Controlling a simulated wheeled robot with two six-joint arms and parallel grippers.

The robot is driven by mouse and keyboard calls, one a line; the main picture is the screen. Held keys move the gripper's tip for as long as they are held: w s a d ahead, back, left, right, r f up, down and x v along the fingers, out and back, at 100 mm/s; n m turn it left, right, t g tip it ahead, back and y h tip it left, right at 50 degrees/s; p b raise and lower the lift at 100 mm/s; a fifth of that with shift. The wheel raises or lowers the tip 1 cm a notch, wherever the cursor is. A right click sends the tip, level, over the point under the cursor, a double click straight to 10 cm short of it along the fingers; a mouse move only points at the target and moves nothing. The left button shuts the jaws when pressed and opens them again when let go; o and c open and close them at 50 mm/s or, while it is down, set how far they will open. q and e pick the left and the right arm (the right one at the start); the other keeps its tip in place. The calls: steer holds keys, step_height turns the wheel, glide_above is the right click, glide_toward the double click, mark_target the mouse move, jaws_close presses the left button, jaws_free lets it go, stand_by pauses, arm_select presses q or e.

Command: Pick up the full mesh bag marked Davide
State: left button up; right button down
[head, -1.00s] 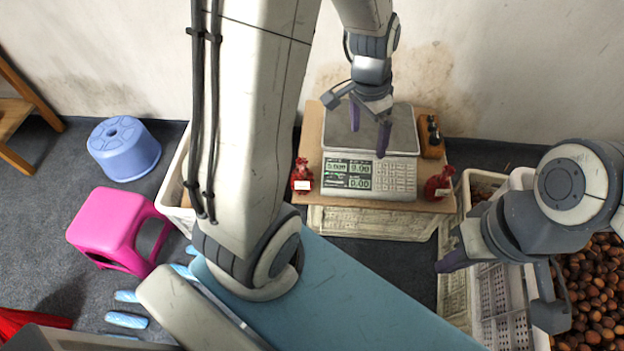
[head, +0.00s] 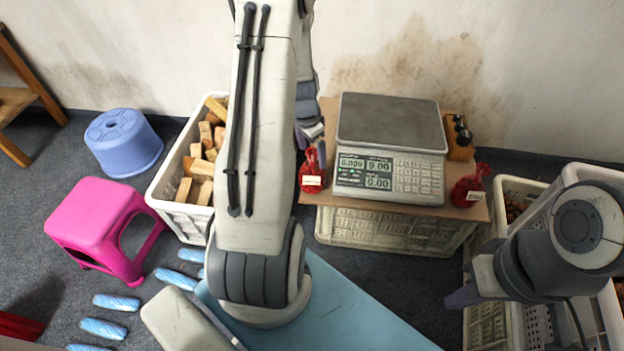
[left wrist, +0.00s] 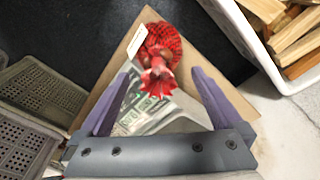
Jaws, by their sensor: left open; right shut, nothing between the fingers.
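A full red mesh bag (head: 312,180) with a white label stands at the left front of the cardboard-topped crate, beside the scale. A second red mesh bag (head: 468,188) with a label stands to the right of the scale. I cannot read the name on either label. My left gripper (head: 310,132) is open, just above and behind the left bag. In the left wrist view, this bag (left wrist: 162,45) lies ahead, its tied top pointing between the purple fingers (left wrist: 158,88); they do not grip it. My right gripper (head: 462,297) is shut and empty at the right front.
The scale (head: 390,125) stands on the cardboard sheet (head: 455,208) between the bags. A crate of wood blocks (head: 170,209) is close on the left. Crates (head: 490,325) stand at the right. A pink stool (head: 95,215) and blue stool (head: 122,140) are at far left.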

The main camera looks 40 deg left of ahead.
mark_target(313, 163)
arm_select(q)
steer(key=f+b, duration=0.1)
steer(key=f, duration=0.1)
steer(key=f+b, duration=0.2)
steer(key=f, duration=0.1)
steer(key=shift+w+d+f, duration=0.1)
steer(key=shift+w+d, duration=0.05)
steer(key=shift+w, duration=0.05)
jaws_close()
